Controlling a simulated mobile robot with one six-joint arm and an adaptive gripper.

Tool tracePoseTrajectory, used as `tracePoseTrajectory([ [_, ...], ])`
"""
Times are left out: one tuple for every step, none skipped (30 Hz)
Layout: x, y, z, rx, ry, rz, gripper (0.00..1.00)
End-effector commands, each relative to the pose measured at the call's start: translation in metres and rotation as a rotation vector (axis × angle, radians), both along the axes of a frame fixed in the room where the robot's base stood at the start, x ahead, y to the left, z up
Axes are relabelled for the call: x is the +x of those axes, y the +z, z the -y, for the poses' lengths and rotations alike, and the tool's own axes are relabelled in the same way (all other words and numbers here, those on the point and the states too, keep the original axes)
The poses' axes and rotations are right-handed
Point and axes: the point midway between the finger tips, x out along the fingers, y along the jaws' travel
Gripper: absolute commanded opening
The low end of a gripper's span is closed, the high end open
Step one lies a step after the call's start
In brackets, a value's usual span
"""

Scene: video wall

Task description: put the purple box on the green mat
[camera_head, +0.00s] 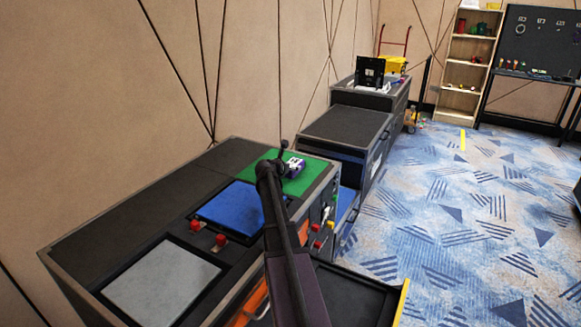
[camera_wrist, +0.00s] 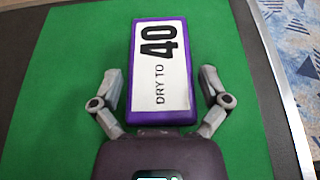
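The purple box (camera_wrist: 160,124) lies on the green mat (camera_wrist: 55,110), with a white label reading "DRY TO 40" facing up in the wrist view. In the head view the box (camera_head: 296,168) shows small on the green mat (camera_head: 316,172), partly behind my arm's end. My gripper (camera_wrist: 160,78) is open. Its two fingers stand on either side of the lower part of the box, with gaps to both sides. The head view does not show the fingers clearly.
A blue mat (camera_head: 235,211) and a grey mat (camera_head: 162,283) lie on the same dark counter. Red buttons (camera_head: 196,226) stand between them. The right side of the counter carries several coloured knobs. A lower dark cabinet (camera_head: 345,128) stands beyond.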

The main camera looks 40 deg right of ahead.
Motion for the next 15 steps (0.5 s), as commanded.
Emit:
tracePoseTrajectory([
  [0.0001, 0.0001, -0.0001, 0.0, 0.0, 0.0, 1.0],
  [0.0001, 0.0001, -0.0001, 0.0, 0.0, 0.0, 1.0],
  [0.0001, 0.0001, -0.0001, 0.0, 0.0, 0.0, 1.0],
  [0.0001, 0.0001, -0.0001, 0.0, 0.0, 0.0, 1.0],
  [0.0001, 0.0001, -0.0001, 0.0, 0.0, 0.0, 1.0],
  [0.0001, 0.0001, -0.0002, 0.0, 0.0, 0.0, 1.0],
  [0.0001, 0.0001, -0.0002, 0.0, 0.0, 0.0, 1.0],
  [0.0001, 0.0001, -0.0002, 0.0, 0.0, 0.0, 1.0],
  [0.0002, 0.0002, -0.0002, 0.0, 0.0, 0.0, 1.0],
  [0.0001, 0.0004, -0.0002, 0.0, 0.0, 0.0, 1.0],
  [0.0001, 0.0006, -0.0002, 0.0, 0.0, 0.0, 1.0],
  [0.0002, 0.0012, -0.0002, 0.0, 0.0, 0.0, 1.0],
  [0.0001, 0.0017, -0.0002, 0.0, 0.0, 0.0, 1.0],
  [0.0002, 0.0024, -0.0003, 0.0, 0.0, 0.0, 1.0],
  [0.0002, 0.0035, -0.0002, 0.0, 0.0, 0.0, 1.0],
])
